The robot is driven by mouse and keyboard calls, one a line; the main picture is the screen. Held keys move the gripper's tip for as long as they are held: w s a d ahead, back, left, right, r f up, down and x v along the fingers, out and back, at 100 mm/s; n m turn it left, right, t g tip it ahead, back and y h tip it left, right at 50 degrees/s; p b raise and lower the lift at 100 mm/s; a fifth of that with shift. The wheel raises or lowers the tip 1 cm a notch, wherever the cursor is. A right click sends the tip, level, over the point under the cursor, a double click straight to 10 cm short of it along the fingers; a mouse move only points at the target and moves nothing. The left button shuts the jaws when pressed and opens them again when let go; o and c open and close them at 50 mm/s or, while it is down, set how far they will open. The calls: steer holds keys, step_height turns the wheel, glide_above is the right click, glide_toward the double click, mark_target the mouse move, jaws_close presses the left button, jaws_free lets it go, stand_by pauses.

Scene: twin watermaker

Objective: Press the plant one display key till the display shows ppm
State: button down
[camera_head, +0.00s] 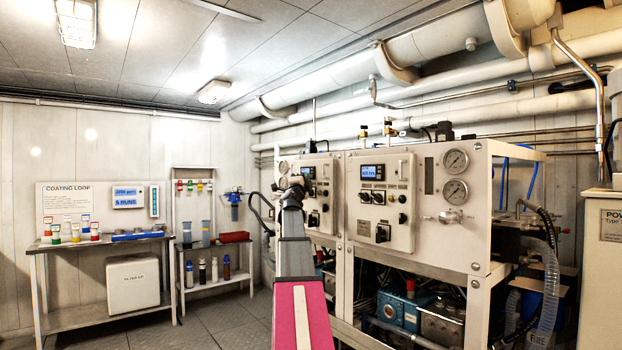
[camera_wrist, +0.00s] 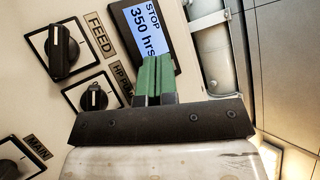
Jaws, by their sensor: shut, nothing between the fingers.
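In the wrist view a black-framed display (camera_wrist: 145,28) with a lit blue-white screen reads "STOP" and "350 hrs". My gripper (camera_wrist: 154,62) is shut and empty. Its green fingers reach up in front of the display's lower part and hide the panel there. No display key is visible, and I cannot tell whether the fingertips touch the panel. In the head view my arm (camera_head: 294,235) reaches to the left white panel (camera_head: 322,195), whose display (camera_head: 308,172) is small and partly hidden. The right panel has its own lit blue display (camera_head: 373,171). Neither shows a readable plant number.
A FEED knob (camera_wrist: 62,50), an HP pump knob (camera_wrist: 95,97) and a MAIN knob (camera_wrist: 12,170) sit beside my gripper. Pressure gauges (camera_head: 456,160) stand further right. Floor is clear left of my arm, before the bench (camera_head: 100,245).

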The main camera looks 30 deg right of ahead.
steer(key=shift+d, duration=0.4)
stand_by(0.4)
stand_by(0.4)
steer(key=shift+a, duration=0.75)
steer(key=shift+a, duration=0.1)
steer(key=shift+s+a, duration=0.15)
steer(key=shift+a, duration=1.1)
steer(key=shift+s+a, duration=0.1)
steer(key=shift+a, duration=1.1)
steer(key=shift+f, duration=0.1)
